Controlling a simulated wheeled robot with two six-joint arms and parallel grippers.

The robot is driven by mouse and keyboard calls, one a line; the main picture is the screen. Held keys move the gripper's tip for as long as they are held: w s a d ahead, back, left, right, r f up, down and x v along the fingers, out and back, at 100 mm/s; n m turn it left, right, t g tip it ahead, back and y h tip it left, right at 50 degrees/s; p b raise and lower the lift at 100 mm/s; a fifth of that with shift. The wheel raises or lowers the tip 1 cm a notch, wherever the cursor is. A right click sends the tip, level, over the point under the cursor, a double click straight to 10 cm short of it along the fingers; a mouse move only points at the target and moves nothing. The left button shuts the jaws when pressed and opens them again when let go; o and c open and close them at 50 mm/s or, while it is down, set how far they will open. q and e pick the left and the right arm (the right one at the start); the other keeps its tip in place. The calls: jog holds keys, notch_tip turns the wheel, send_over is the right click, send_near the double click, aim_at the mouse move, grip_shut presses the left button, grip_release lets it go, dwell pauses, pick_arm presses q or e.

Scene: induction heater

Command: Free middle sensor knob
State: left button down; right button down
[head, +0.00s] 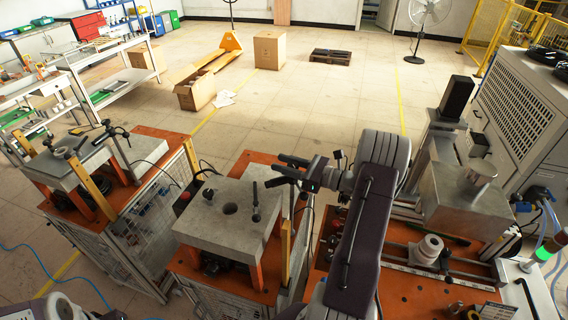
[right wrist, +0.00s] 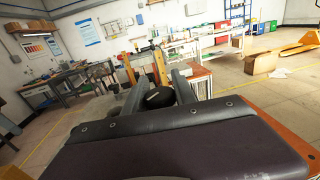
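The middle station has a thick grey plate (head: 210,222) on orange legs, with a round hole in it. A dark sensor post (head: 292,204) rises at the plate's right edge; its top is partly hidden by my right gripper (head: 274,170). The right gripper's fingers are spread apart and point left over the plate's back right corner. In the right wrist view a round black knob (right wrist: 160,97) shows between the two fingers, seemingly the sensor knob; I cannot tell whether the fingers touch it. My left gripper is not in view.
A similar station (head: 75,170) stands to the left. A metal box machine (head: 455,200) is at right.

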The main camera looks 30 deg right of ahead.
jog(key=shift+n+y, duration=0.3)
jog(key=shift+y, duration=0.1)
jog(key=shift+s+a+n+g+y+b, duration=0.25)
jog(key=shift+n+g+y, duration=0.9)
jog(key=shift+g, duration=0.3)
jog(key=shift+s+a+n+g+y+b, duration=0.15)
jog(key=shift+s+n+g+y+b, duration=0.05)
jog(key=shift+n+g+y, duration=1.05)
jog(key=shift+s+a+n+g+y+b, duration=0.25)
jog(key=shift+n+g+y, duration=0.7)
jog(key=shift+g, duration=0.65)
jog(key=c, duration=1)
grip_release()
jog(key=shift+c, duration=0.2)
